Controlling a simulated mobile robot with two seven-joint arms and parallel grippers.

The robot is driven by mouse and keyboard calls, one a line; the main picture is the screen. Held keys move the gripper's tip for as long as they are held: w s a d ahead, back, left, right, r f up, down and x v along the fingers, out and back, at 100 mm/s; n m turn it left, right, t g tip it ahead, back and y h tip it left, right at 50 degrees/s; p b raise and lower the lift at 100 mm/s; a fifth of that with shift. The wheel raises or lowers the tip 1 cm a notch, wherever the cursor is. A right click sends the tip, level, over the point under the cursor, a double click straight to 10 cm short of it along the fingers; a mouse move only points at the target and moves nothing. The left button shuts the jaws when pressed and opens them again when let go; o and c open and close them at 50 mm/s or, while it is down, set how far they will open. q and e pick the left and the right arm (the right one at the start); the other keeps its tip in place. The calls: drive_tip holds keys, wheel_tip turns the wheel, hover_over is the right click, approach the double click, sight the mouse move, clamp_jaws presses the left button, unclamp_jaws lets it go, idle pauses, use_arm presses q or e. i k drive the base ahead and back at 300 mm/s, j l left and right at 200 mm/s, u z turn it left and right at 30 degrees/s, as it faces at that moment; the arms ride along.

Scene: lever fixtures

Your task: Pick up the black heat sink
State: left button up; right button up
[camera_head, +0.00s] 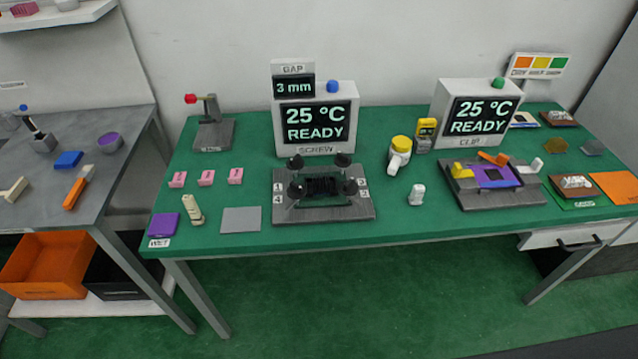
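A black finned block that looks like the heat sink (322,186) sits in the middle of the grey screw fixture (350,212) on the green table. Black-knobbed posts stand around it at the fixture's corners, with the numbers 1 to 4 on labels beside them. The posts partly cover its ends, and I cannot tell whether it is fastened. Neither of my grippers is in view.
Behind the fixture stands a screw display (316,122) reading 25 °C READY. A clip fixture (497,196) stands at right with its own display (478,115). A yellow-capped white bottle (399,155), pink blocks (206,177) and a grey pad (242,220) lie nearby. The table's front strip is mostly clear.

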sight(318, 187)
drive_tip(key=l+u, duration=0.2)
drive_tip(key=l, duration=0.55)
drive_tip(key=l+u, duration=0.25)
drive_tip(key=l, duration=0.5)
drive_tip(key=k+l+u, duration=0.2)
drive_tip(key=l, duration=0.55)
drive_tip(key=i, duration=0.1)
